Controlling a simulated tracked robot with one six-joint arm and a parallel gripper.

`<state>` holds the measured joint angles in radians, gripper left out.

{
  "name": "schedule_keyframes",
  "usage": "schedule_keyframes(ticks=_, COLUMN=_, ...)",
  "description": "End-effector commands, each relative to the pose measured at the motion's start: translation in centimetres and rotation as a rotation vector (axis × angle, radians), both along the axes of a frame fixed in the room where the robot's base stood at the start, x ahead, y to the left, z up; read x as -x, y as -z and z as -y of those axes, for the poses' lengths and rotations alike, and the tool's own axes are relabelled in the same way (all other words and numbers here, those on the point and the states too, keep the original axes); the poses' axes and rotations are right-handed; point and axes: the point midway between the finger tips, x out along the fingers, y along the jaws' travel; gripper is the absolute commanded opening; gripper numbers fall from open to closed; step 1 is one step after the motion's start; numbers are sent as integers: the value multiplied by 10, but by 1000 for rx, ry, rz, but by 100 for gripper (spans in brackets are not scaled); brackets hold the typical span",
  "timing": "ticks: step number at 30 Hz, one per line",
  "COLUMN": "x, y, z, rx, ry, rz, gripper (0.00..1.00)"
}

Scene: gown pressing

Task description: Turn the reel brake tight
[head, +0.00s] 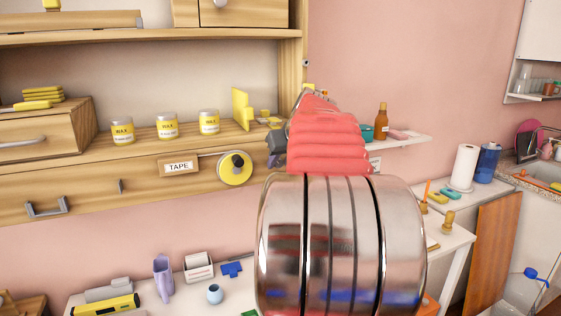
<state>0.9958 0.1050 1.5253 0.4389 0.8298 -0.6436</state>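A yellow tape reel (234,176) is mounted on the front of the wooden shelf unit, right of a white label reading TAPE (179,167). A dark round knob (238,161) sits at the reel's middle; it looks like the brake, but its setting cannot be read. My arm, with red ribbed and shiny metal parts, fills the centre right of the head view. A dark grey part at its far left edge looks like my gripper (275,143), right of the reel and apart from it in the picture. Its fingers are mostly hidden, so open or shut cannot be told.
Several wax jars (167,126) and a yellow upright piece (241,107) stand on the shelf above the reel. The wall between reel and table is clear.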

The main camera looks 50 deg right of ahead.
Motion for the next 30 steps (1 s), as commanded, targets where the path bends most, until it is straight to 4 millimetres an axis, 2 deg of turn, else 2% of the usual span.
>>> schedule_keyframes(ticks=2, x=0, y=0, z=0, rx=0, ry=0, rz=0, gripper=27)
schedule_keyframes(ticks=13, x=0, y=0, z=0, rx=0, ry=0, rz=0, gripper=1)
schedule_keyframes(ticks=23, x=1, y=0, z=1, rx=-24, ry=2, rz=16, gripper=0)
schedule_keyframes(ticks=30, x=2, y=0, z=4, rx=-108, ry=3, rz=64, gripper=0)
